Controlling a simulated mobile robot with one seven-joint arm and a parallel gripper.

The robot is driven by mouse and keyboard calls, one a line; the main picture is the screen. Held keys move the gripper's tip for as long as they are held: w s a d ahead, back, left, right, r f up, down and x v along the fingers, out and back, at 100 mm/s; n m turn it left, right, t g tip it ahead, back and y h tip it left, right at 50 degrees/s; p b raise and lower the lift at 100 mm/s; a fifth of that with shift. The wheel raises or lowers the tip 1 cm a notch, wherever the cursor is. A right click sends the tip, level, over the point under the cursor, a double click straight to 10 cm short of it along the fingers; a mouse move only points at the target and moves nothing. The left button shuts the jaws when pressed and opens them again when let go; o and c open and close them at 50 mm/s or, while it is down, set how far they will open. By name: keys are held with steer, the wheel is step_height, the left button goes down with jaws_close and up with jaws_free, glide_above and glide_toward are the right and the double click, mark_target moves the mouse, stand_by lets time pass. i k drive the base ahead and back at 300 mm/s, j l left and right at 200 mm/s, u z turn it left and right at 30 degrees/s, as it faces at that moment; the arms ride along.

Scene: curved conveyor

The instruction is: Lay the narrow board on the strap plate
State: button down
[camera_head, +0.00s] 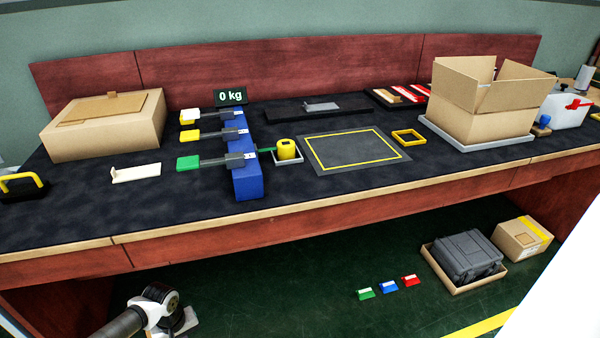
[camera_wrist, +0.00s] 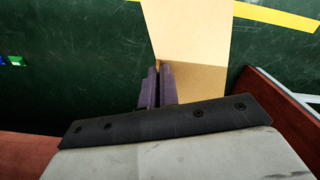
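In the wrist view a tan board (camera_wrist: 190,35), which looks like the narrow board, runs away from my gripper (camera_wrist: 158,82) over the green floor. The two dark purple fingers are close together, with a thin tan edge showing between their tips, so they appear shut on the board. The board's near end is shaded and partly hidden by the fingers and hand. In the head view my arm shows at bottom left, but the fingers and board cannot be made out. No strap plate is labelled; a long black plate (camera_head: 275,113) lies at the bench's back, with a grey piece (camera_head: 322,106) on it.
On the bench stand a closed carton (camera_head: 85,140), a white lipped piece (camera_head: 135,173), a blue block (camera_head: 247,180) with levers, a yellow-outlined mat (camera_head: 352,150) and an open carton (camera_head: 468,115). A grey case (camera_head: 466,256) and small carton (camera_head: 522,240) are on the floor.

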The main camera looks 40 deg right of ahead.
mark_target(351, 148)
steer(key=z, duration=1.15)
steer(key=j+z, duration=0.5)
steer(key=z, duration=0.15)
